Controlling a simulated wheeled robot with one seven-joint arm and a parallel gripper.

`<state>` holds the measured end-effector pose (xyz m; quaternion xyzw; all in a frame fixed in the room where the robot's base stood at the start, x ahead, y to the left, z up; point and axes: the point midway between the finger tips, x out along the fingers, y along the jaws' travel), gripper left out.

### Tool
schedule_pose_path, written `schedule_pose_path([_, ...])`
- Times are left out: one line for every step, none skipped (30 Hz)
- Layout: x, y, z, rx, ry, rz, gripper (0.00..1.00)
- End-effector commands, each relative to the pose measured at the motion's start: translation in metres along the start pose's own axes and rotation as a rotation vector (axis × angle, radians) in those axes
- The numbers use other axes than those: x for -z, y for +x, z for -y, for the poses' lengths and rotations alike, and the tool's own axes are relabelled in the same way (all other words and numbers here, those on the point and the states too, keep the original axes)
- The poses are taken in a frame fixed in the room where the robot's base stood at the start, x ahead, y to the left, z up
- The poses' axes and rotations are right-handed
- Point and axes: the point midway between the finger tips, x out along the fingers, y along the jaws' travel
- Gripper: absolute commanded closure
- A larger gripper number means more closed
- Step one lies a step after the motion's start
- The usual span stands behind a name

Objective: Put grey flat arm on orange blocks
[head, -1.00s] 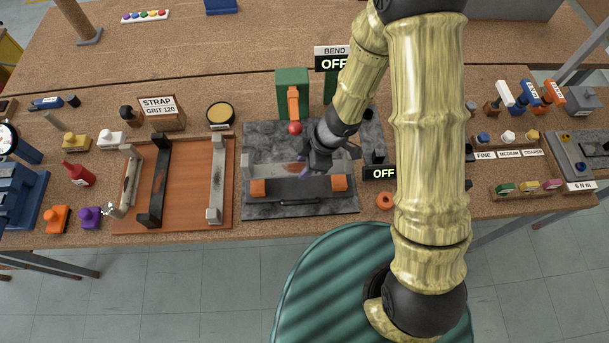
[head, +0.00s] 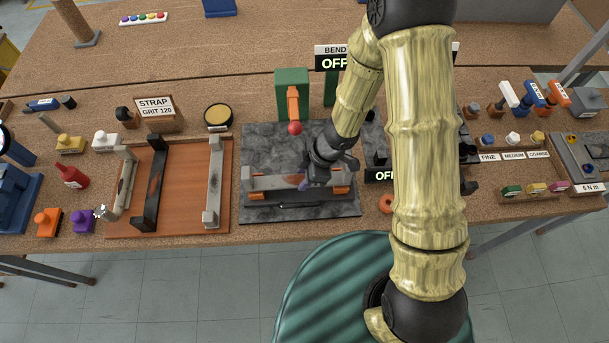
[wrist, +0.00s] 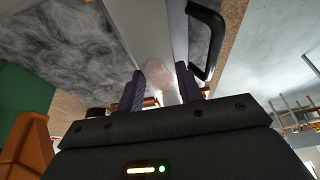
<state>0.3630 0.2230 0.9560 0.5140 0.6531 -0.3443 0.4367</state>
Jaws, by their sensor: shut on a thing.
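My gripper (head: 318,178) is shut on the grey flat arm (head: 277,182), a long grey bar with a rusty patch. The bar runs left to right over the two orange blocks, the left block (head: 256,196) and the right block (head: 341,191), partly covering both. I cannot tell whether it touches them. In the wrist view the grey flat arm (wrist: 152,30) passes between the purple fingers (wrist: 160,92), its rusty patch near the fingertips. Bits of orange show beside the fingers there.
The dark fixture plate (head: 262,152) has a black handle (wrist: 207,45) in front of the bar. A green post with an orange lever (head: 293,105) and red knob (head: 295,128) stands behind. An orange-brown board (head: 184,205) with other arms lies left. An orange ring (head: 386,203) lies right.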

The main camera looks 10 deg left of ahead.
Motion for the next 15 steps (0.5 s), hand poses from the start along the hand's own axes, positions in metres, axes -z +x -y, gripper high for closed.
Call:
schedule_pose_path([0.001,-0.0009,-0.0003,-0.001,-0.001,-0.001,1.0])
schedule_pose_path([0.0009,-0.0009,-0.0003,-0.001,-0.001,-0.001,1.0])
schedule_pose_path([0.0007,-0.0003,-0.0003,-0.001,-0.001,-0.001,1.0])
schedule_pose_path([0.0003,0.0006,-0.0003,-0.001,-0.001,-0.001,1.0])
schedule_pose_path([-0.0001,0.0015,-0.0003,-0.001,0.0,-0.001,1.0])
schedule_pose_path([-0.0008,0.0023,-0.0004,-0.001,0.001,-0.001,1.0])
schedule_pose_path([-0.0012,0.0021,-0.0002,0.0,0.002,0.0,0.6])
schedule_pose_path([-0.0011,0.0017,-0.0002,-0.001,0.002,0.0,0.54])
schedule_pose_path([-0.0011,0.0017,-0.0002,0.0,0.001,0.0,0.46])
schedule_pose_path([-0.0011,0.0017,-0.0002,-0.001,0.001,0.0,0.42])
schedule_pose_path([-0.0011,0.0017,-0.0002,-0.001,0.001,0.0,0.42])
schedule_pose_path([-0.0011,0.0016,-0.0002,-0.001,0.001,0.0,0.42])
schedule_pose_path([-0.0011,0.0016,-0.0002,-0.001,0.001,0.0,0.42])
schedule_pose_path([-0.0011,0.0016,-0.0002,-0.001,0.001,0.0,0.42])
schedule_pose_path([-0.0011,0.0016,-0.0002,-0.001,0.001,0.0,0.42])
